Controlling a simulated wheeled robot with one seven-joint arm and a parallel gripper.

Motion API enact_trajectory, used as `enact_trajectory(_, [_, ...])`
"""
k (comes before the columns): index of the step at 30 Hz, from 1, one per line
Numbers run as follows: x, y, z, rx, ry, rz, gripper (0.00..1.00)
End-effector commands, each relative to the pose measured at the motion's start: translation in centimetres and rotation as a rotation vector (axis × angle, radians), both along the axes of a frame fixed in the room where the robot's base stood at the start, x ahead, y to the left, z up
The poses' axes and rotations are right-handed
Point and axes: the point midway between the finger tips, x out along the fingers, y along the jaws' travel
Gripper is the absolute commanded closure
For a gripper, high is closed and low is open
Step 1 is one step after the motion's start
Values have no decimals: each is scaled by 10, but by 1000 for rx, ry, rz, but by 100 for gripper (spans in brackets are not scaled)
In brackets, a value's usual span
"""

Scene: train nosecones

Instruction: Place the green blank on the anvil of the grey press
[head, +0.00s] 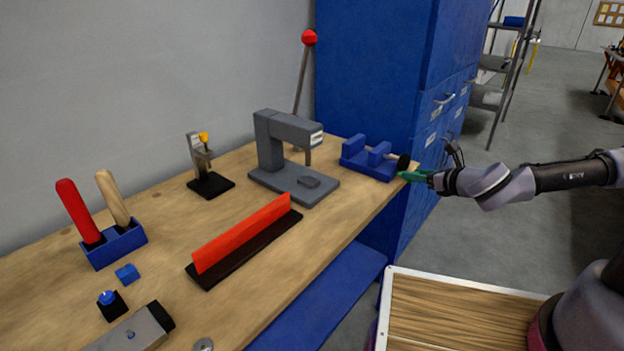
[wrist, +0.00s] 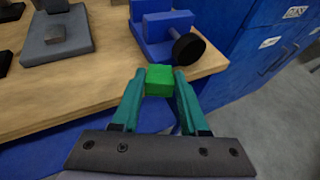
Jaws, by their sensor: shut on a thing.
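The green blank (wrist: 159,80) is a small bright green block held between the teal fingers of my gripper (wrist: 160,88) in the wrist view. In the head view my gripper (head: 412,176) is just off the right edge of the bench, beside the black knob of the blue vise; the blank is hard to make out there. The grey press (head: 268,150) stands at the back of the bench, left of my gripper, with a red-knobbed lever. Its anvil (head: 308,182) is a small grey block on the base, under the ram, and it looks bare. It also shows in the wrist view (wrist: 55,34).
The blue vise (head: 366,160) with a black knob stands between my gripper and the press. A red bar on a black base (head: 243,240) lies in front of the press. A small black stand (head: 211,184) is left of it. A blue cabinet (head: 400,80) rises behind.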

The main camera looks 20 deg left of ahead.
Motion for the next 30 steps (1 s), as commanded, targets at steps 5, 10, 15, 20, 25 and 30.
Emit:
enact_trajectory(5, [-65,69,5,2,1,279,100])
enact_trajectory(10, [-102,99,12,-1,-2,424,100])
enact_trajectory(15, [-108,120,14,-2,-2,467,100])
enact_trajectory(20, [-93,157,14,-4,-4,467,100])
enact_trajectory(25, [-74,199,14,-3,-3,464,100])
enact_trajectory(30, [-57,238,14,-3,-3,462,100])
